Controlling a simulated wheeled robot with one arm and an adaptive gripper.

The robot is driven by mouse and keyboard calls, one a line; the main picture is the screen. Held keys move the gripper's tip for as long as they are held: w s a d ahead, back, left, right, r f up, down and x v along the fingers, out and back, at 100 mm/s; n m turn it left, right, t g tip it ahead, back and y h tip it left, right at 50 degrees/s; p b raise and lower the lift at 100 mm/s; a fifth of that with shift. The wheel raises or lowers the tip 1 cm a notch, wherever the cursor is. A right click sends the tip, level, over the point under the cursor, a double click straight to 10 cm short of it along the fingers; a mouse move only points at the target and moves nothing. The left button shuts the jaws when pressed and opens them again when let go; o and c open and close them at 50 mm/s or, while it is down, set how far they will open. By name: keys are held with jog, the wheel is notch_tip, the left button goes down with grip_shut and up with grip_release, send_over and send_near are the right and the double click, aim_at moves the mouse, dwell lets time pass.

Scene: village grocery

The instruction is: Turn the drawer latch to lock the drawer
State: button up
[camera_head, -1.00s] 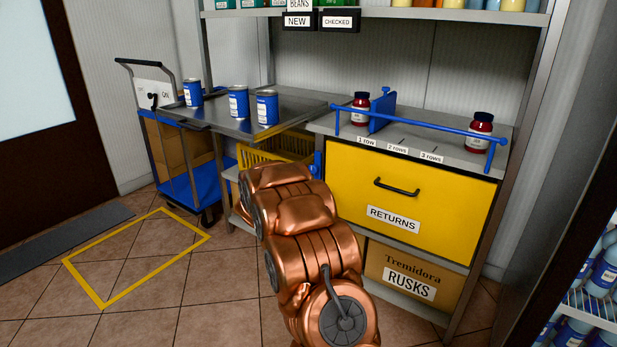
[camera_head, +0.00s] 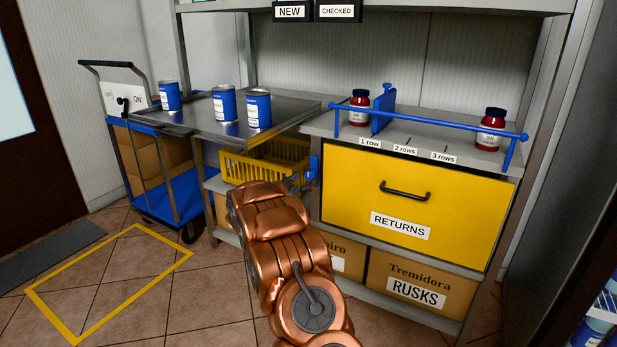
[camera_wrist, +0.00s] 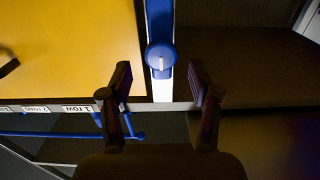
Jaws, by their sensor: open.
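The yellow drawer (camera_head: 360,205) labelled RETURNS is closed flush in the shelf unit, with a black handle. The blue drawer latch (camera_head: 314,168) is at the drawer's upper left edge, partly behind my arm in the head view. In the wrist view the latch's round blue knob (camera_wrist: 161,57) with a pale mark sits on a blue strip beside the yellow drawer front. My gripper (camera_wrist: 160,88) is open, its two dark fingers apart on either side of the latch's line. The knob lies between and slightly beyond the fingertips, with no visible contact. In the head view my gripper (camera_head: 300,182) is mostly hidden by my arm.
A blue rail (camera_head: 430,128) and two red jars stand on the shelf above the drawer. A yellow basket (camera_head: 265,160) is left of the latch, below a metal table (camera_head: 200,125) with blue cans. Cardboard boxes (camera_head: 420,285) sit under the drawer.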

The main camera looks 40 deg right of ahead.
aim_at(308, 176)
jog(key=shift+b+x, duration=0.45)
jog(key=shift+x, duration=1.85)
jog(key=shift+c, duration=0.3)
jog(key=c, duration=1.1)
